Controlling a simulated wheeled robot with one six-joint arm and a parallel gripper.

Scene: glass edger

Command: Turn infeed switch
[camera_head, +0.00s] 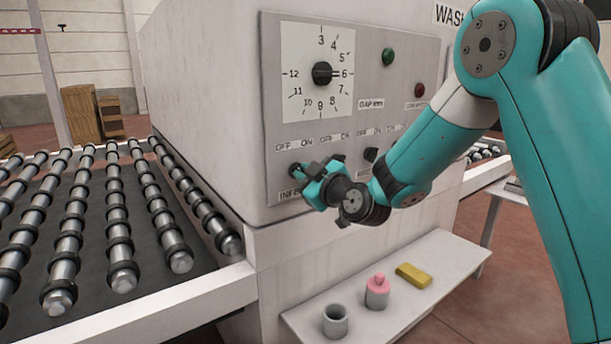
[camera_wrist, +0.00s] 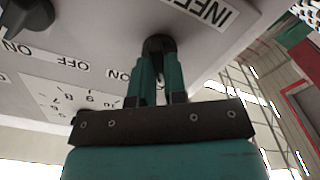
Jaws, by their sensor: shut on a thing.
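The infeed switch is a black rotary knob (camera_wrist: 157,45) at the lower left of the grey control panel (camera_head: 276,95). Its INFEED label (camera_wrist: 205,10) shows beside it in the wrist view. My gripper (camera_wrist: 159,65) is shut on the knob, with its teal fingers on either side. In the head view my gripper (camera_head: 308,178) is at the panel's lower left corner and hides most of the switch. The knob's exact angle cannot be told.
A second black switch (camera_wrist: 28,12) sits close beside it. A numbered dial (camera_head: 322,73), a green button (camera_head: 388,56) and a red button (camera_head: 420,90) are above. A roller conveyor (camera_head: 120,225) is at left. A low shelf (camera_head: 455,262) holds a grey cup (camera_head: 335,322), a pink-topped container (camera_head: 377,291) and a yellow block (camera_head: 413,275).

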